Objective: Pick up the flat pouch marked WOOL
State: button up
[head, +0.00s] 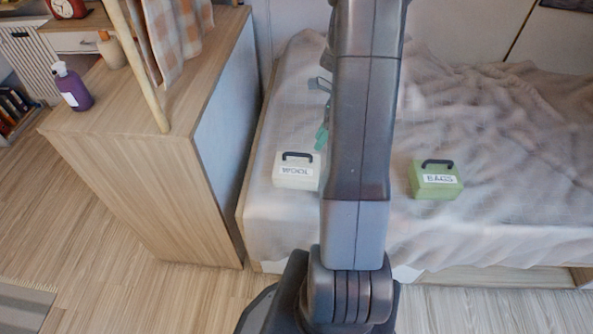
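The pouch marked WOOL (296,181) is cream-white with a dark handle on top and a white label. It lies on the bed's near left part, just left of my arm, and its right edge meets the arm's outline. My arm stands upright across the middle of the view and hides most of my gripper. Small grey and green parts (321,135) show at the arm's left edge, above the pouch in the picture. They may belong to my gripper, but I cannot tell whether it is open or shut. No contact with the pouch is visible.
A green pouch marked BAGS (436,192) lies on the bed, right of my arm. The rumpled grey bed cover (500,130) is otherwise clear. A wooden cabinet (130,170) with a pole, a purple bottle (74,88) and a cream bottle (111,50) stands at the left.

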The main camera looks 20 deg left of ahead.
aim_at(297, 167)
jog(key=shift+b+x, duration=0.65)
jog(key=shift+x, duration=2.15)
jog(key=shift+w+a+r, duration=0.1)
jog(key=shift+a, duration=0.05)
jog(key=shift+c, duration=0.5)
grip_shut()
